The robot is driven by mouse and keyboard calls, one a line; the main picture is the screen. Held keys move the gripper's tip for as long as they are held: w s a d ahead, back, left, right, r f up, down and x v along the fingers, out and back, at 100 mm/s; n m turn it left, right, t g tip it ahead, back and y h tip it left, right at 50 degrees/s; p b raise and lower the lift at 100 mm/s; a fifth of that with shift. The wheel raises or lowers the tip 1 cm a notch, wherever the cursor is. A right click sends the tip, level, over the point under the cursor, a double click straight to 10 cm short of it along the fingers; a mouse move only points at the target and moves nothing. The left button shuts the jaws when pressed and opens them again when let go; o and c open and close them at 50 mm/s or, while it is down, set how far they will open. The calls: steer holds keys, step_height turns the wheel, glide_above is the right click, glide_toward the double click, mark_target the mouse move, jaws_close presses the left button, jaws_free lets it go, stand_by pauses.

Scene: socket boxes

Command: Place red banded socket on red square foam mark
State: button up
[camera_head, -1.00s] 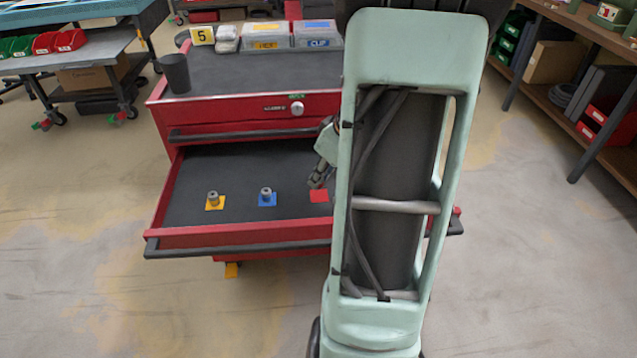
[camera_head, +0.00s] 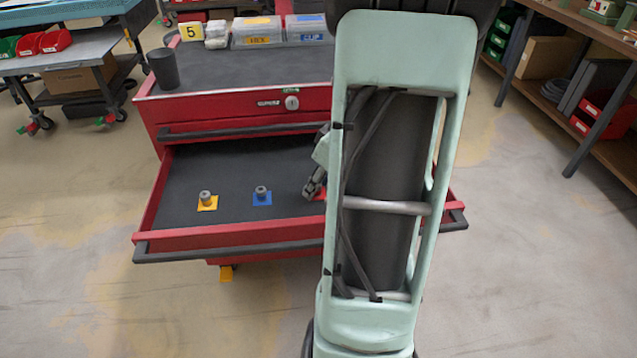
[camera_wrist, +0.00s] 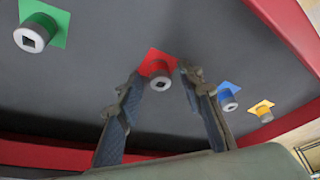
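The red banded socket (camera_wrist: 159,79) stands on the red square foam mark (camera_wrist: 149,59) in the open drawer, its square hole facing the wrist camera. My gripper (camera_wrist: 163,83) is open, with one finger on each side of the socket in the wrist view. Whether the fingers touch it cannot be told. In the head view my gripper (camera_head: 313,188) is at the drawer's right part. Only a sliver of the red mark (camera_head: 320,195) shows there beside my arm, and the red banded socket is hidden.
Other sockets stand on a green mark (camera_wrist: 59,18), a blue mark (camera_head: 262,201) and a yellow mark (camera_head: 207,206). The red drawer front (camera_head: 230,237) rises as a wall. A dark cup (camera_head: 164,69) and clear bins (camera_head: 257,32) stand on the cabinet top.

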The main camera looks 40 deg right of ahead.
steer(key=shift+r+p, duration=0.25)
steer(key=shift+p, duration=0.05)
steer(key=p+v, duration=0.2)
steer(key=v, duration=0.9)
steer(key=shift+s+r+p, duration=0.3)
steer(key=shift+r, duration=0.05)
steer(key=shift+d, duration=0.1)
